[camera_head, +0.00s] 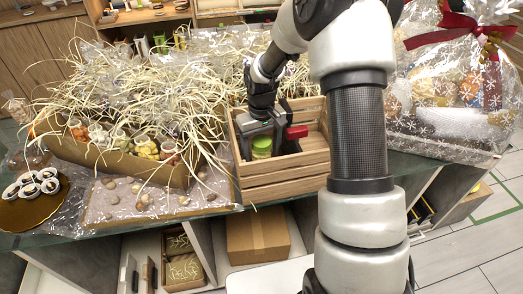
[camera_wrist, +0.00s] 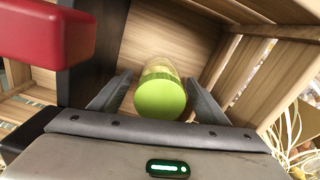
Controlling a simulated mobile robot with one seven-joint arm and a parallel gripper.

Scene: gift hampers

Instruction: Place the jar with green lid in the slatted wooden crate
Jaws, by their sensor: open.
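The slatted wooden crate (camera_head: 285,178) stands on the glass counter in the middle of the head view. Its slats and floor also show in the wrist view (camera_wrist: 165,30). The jar with green lid (camera_head: 262,147) is inside the crate; in the wrist view its round green lid (camera_wrist: 160,98) is closest to the camera, with a pale yellowish body beyond. My gripper (camera_head: 262,140) reaches down into the crate. In the wrist view its two fingers (camera_wrist: 160,92) are apart, one on each side of the jar. I cannot tell whether the fingers touch it.
A long box with straw and several small jars (camera_head: 115,165) stands left of the crate. A wrapped hamper with a red bow (camera_head: 450,90) stands to the right. A gold tray with small jars (camera_head: 30,208) lies at the far left. A cardboard box (camera_head: 257,235) sits below the counter.

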